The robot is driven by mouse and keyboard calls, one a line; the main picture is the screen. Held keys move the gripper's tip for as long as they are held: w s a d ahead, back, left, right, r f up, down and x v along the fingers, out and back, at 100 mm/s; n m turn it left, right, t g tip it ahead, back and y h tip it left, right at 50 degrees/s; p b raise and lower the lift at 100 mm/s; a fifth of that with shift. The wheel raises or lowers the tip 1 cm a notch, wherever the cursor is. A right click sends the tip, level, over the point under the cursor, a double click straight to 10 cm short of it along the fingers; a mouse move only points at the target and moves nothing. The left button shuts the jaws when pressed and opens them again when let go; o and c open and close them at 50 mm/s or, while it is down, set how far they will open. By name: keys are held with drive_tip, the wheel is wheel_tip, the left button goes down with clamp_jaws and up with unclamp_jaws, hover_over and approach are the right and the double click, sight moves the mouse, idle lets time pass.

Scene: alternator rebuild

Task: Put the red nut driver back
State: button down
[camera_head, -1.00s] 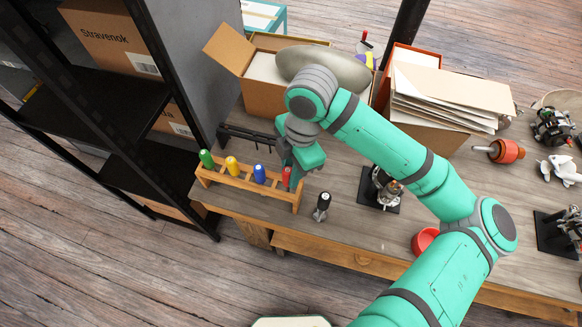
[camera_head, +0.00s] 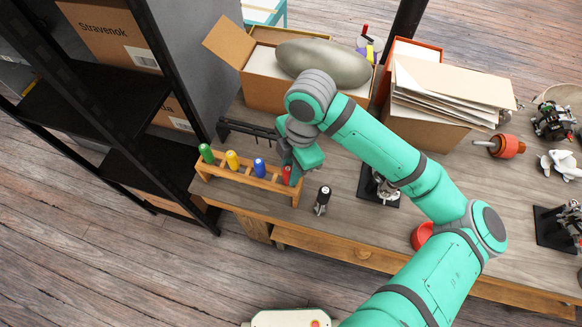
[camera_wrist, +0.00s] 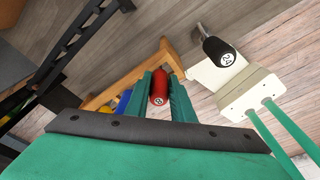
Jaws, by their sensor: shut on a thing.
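The red nut driver (camera_head: 286,173) stands at the right end of the wooden rack (camera_head: 244,181), its red handle at the rack's last place. In the wrist view the red handle (camera_wrist: 160,88) sits between the two green fingers of my gripper (camera_wrist: 160,92), which is shut on it. The gripper (camera_head: 289,168) also shows in the head view, over the rack's right end. The driver's lower part is hidden, so I cannot tell how deep it sits. Green (camera_head: 207,153), yellow (camera_head: 232,160) and blue (camera_head: 259,167) drivers stand in the rack to the left.
A black rail (camera_head: 248,131) lies behind the rack. Open cardboard boxes (camera_head: 262,92) stand further back, and a dark shelf (camera_head: 110,110) is at left.

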drive_tip(key=c, duration=1.5)
unclamp_jaws()
drive_tip(key=shift+o, duration=0.2)
wheel_tip(320, 180, up, 15)
drive_tip(key=d, duration=0.1)
drive_tip(key=shift+w+d+f, duration=0.15)
drive_tip(key=shift+w+d, duration=0.05)
drive_tip(key=shift+w, duration=0.2)
